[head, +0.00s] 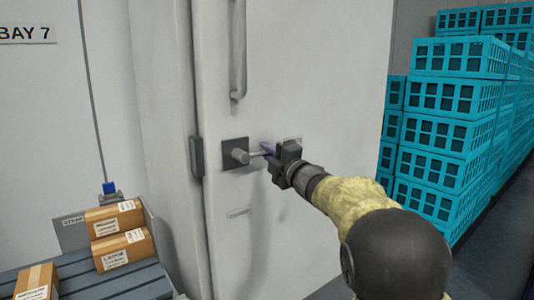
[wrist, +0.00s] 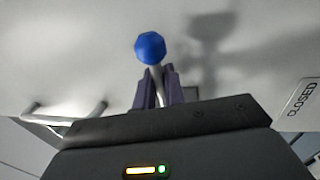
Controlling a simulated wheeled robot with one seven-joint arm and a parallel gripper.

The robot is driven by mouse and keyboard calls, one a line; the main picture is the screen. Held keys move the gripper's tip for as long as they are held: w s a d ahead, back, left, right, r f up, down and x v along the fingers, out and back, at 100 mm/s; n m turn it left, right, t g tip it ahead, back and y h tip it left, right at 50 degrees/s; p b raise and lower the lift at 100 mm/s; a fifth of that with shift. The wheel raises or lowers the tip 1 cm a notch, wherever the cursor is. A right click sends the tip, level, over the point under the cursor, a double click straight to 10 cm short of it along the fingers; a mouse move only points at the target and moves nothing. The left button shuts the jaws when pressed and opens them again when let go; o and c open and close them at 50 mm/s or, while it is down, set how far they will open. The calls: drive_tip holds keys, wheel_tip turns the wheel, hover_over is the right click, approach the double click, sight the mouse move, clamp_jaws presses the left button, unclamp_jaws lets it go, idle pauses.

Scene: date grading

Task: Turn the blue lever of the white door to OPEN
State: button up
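The white door (head: 300,60) fills the middle of the head view. A dark square plate (head: 228,160) on it carries the lever's hub, and the lever's thin rod (head: 257,154) runs roughly level to the right into my gripper (head: 272,150). In the wrist view the lever's blue knob (wrist: 150,47) stands just beyond the fingertips, with the rod between the purple fingers of my gripper (wrist: 159,75). The fingers look closed around the rod. The knob is hidden in the head view. A CLOSED label (wrist: 302,97) is on the door, right in the wrist view.
A pale label (head: 291,138) sits partly behind my gripper; its text is unreadable. A long grey pull handle (head: 239,50) is above the lever. Cartons (head: 125,249) lie on a slatted surface (head: 115,284) at lower left. Stacked turquoise crates (head: 445,130) stand to the right.

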drive_tip(key=o, duration=0.3)
drive_tip(key=shift+s, duration=0.1)
drive_tip(key=v, duration=1.7)
drive_tip(key=shift+d, duration=0.1)
